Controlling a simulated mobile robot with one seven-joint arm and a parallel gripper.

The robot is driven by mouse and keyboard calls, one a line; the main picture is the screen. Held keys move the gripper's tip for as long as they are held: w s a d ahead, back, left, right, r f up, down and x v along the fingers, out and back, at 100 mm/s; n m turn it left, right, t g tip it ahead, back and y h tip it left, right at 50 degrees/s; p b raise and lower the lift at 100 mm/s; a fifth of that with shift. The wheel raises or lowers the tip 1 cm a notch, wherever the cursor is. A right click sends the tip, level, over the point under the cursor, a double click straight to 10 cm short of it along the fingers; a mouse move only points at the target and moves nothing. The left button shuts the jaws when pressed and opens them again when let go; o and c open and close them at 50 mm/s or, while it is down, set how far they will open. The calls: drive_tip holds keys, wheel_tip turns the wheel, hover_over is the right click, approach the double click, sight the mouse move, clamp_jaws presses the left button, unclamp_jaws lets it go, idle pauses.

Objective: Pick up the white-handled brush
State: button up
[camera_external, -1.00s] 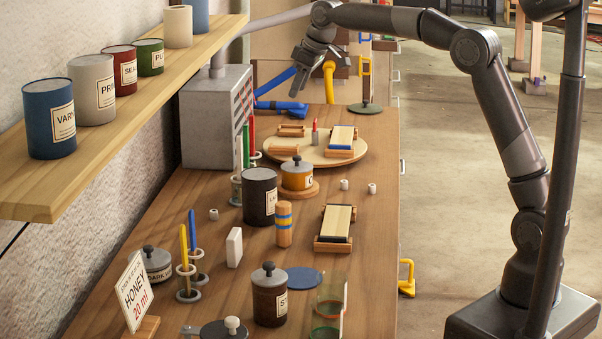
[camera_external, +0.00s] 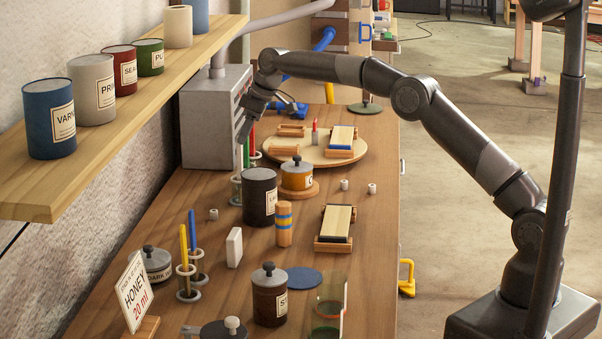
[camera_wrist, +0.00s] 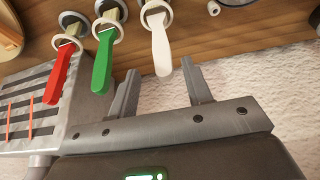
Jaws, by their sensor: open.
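The white-handled brush (camera_wrist: 161,42) stands in a ring holder (camera_wrist: 156,14) in the wrist view, its handle pointing toward my gripper (camera_wrist: 160,76). My gripper is open and empty; the handle end appears between the two fingertips in the picture, with no clear contact. A green-handled brush (camera_wrist: 103,60) and a red-handled brush (camera_wrist: 62,72) stand in their own holders to its left. In the external view my gripper (camera_external: 243,136) hangs over the brush group beside the grey box; the white handle is hard to make out there.
The grey slotted box (camera_external: 210,122) stands close left of my gripper, also in the wrist view (camera_wrist: 30,112). A wall shelf (camera_external: 150,100) with cans is further left. A dark jar (camera_external: 259,197) and a round wooden board (camera_external: 280,150) stand nearby. The right bench edge is mostly clear.

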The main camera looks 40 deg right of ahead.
sight(240, 153)
drive_tip(key=x, duration=0.6)
drive_tip(key=shift+s+f, duration=0.25)
drive_tip(key=shift+f, duration=0.15)
drive_tip(key=shift+c, duration=0.5)
clamp_jaws()
